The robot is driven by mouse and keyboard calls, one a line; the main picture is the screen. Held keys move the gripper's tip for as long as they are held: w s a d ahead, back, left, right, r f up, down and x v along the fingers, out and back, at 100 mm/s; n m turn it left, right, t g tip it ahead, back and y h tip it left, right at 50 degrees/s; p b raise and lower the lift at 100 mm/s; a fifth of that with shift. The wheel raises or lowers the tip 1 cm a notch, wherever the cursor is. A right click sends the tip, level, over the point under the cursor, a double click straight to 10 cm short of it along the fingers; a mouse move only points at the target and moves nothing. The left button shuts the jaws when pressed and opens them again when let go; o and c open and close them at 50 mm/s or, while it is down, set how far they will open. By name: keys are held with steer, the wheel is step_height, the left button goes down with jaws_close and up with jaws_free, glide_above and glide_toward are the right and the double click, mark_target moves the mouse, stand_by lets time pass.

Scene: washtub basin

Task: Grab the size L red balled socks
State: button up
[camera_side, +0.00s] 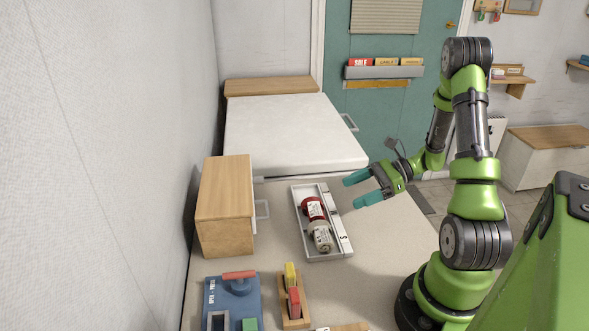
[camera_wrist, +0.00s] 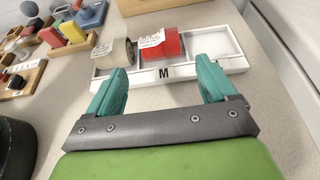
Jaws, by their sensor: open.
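The red balled socks (camera_side: 313,209) lie in a shallow white tray (camera_side: 298,200) on the counter, with a white paper label around them. In the wrist view the red socks (camera_wrist: 170,43) sit near the tray's middle, beyond my fingertips; the size on their label is too small to read. A beige balled pair (camera_side: 322,238) lies beside them, also labelled; it also shows in the wrist view (camera_wrist: 116,53). The tray's front edge (camera_wrist: 150,76) shows an M. My gripper (camera_side: 358,189) is open and empty, to the right of the tray and apart from it.
A wooden box (camera_side: 225,206) with a handle stands left of the tray. A white-topped chest (camera_side: 290,135) is behind. A blue stand (camera_side: 228,297) and a wooden holder with yellow and red blocks (camera_side: 293,305) are at the front. The counter right of the tray is clear.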

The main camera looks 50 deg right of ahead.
mark_target(317, 206)
steer(key=x, duration=0.7)
steer(key=shift+s, duration=0.1)
steer(key=shift+r+x, duration=0.2)
steer(key=shift+x, duration=2.45)
steer(key=shift+c, duration=0.4)
steer(key=c, duration=0.6)
steer(key=shift+c, duration=0.2)
steer(key=shift+r, duration=0.1)
